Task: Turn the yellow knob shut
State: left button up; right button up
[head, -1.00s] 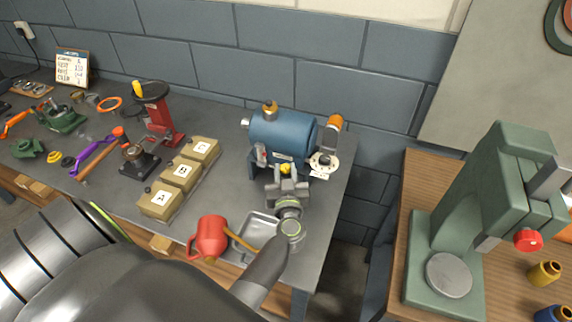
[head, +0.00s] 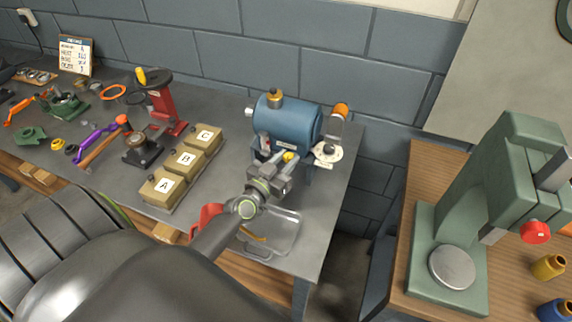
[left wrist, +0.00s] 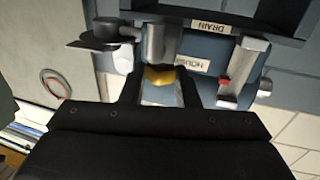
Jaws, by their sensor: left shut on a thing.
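The yellow knob (head: 289,156) is on the front of the blue tank (head: 287,122), low down, and shows as a small yellow piece past my fingers. In the left wrist view the knob (left wrist: 166,77) lies between the two fingertips, its lower part hidden. My left gripper (head: 279,168) reaches up and right to the tank and is shut on the knob. It also shows in the left wrist view (left wrist: 161,90). Labels reading DRAIN and one partly hidden sit near the knob. My right gripper is not in view.
A clear tray (head: 287,237) lies under my left arm, with a red jug (head: 207,214) mostly hidden behind the arm. Boxes A, B and C (head: 186,160) stand left. A green press (head: 510,190) stands on the right bench.

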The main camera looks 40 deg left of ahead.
pick_arm(q)
jog(key=shift+r, duration=0.15)
dwell(0.3)
jog(key=o, duration=1)
jog(key=shift+c, duration=0.2)
